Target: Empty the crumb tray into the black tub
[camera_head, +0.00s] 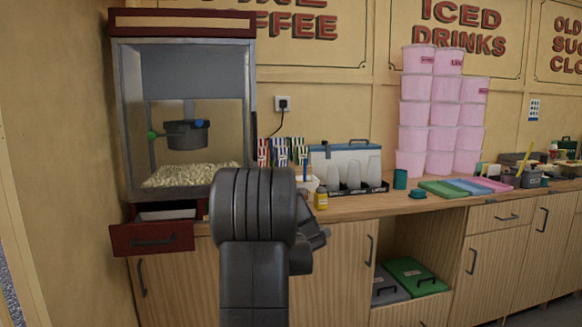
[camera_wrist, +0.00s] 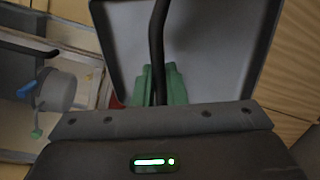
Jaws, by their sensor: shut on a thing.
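In the wrist view my gripper (camera_wrist: 157,75) has green fingers closed around a dark bar (camera_wrist: 158,35). The bar runs across a grey tray-like thing with a pale rim (camera_wrist: 100,45), which looks like the crumb tray. Its contents cannot be made out. In the head view my own dark arm fills the lower middle and hides the fingers and what they hold. The popcorn machine (camera_head: 118,120) stands at left; its red-fronted drawer (camera_head: 153,238) is pulled out, with something pale inside. I cannot pick out a black tub for certain.
Grey (camera_head: 385,292) and green (camera_head: 418,277) lidded boxes sit in the open cupboard bay below the counter. A wall is close at left.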

